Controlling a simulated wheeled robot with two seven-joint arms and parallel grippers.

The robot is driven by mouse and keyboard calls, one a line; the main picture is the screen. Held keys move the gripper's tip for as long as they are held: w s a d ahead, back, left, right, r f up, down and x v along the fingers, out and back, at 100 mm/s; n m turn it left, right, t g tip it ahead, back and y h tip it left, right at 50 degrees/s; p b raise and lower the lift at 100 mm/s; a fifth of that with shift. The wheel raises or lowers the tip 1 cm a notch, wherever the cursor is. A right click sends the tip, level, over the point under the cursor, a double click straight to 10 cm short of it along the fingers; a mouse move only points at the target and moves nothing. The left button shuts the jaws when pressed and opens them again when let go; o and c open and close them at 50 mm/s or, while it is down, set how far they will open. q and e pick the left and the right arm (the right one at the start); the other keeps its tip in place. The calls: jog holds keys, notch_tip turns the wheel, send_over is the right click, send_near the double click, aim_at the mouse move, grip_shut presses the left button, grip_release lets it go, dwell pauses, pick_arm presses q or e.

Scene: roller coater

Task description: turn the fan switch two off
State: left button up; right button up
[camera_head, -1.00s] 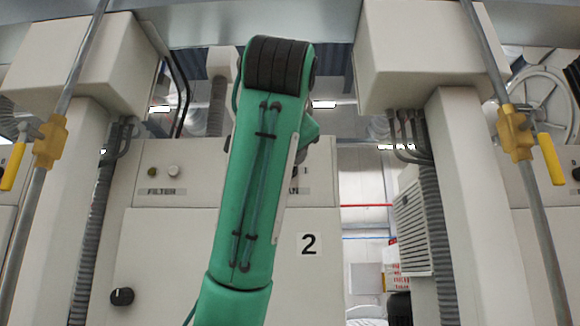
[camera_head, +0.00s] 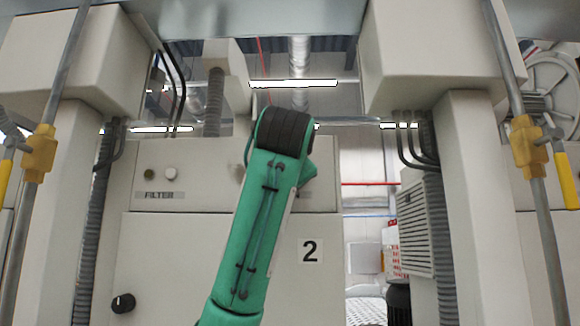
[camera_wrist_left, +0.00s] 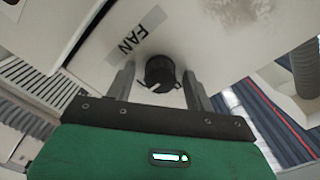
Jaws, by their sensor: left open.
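The fan switch (camera_wrist_left: 159,70) is a round black knob with a white pointer line, on a pale panel beside the FAN label (camera_wrist_left: 137,44) in the left wrist view. My left gripper (camera_wrist_left: 158,72) is open, with one finger on each side of the knob. I cannot tell whether the fingers touch it. In the head view my green arm covers the knob and the gripper. The cabinet (camera_head: 165,255) there carries a number 2 plate (camera_head: 310,251). My right gripper is not in view.
The FILTER label (camera_head: 163,195) and two small round fittings sit at the panel's left. A black knob (camera_head: 123,303) is on the lower cabinet. Pipes with yellow valves (camera_head: 40,153) (camera_head: 528,145) stand left and right. A gap opens right of the cabinet.

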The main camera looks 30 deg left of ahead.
pick_arm(q)
jog(key=c, duration=1)
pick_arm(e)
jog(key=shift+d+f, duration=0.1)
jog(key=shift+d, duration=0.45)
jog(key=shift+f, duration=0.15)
pick_arm(q)
jog(key=n+b, duration=0.6)
jog(key=n, duration=1.2)
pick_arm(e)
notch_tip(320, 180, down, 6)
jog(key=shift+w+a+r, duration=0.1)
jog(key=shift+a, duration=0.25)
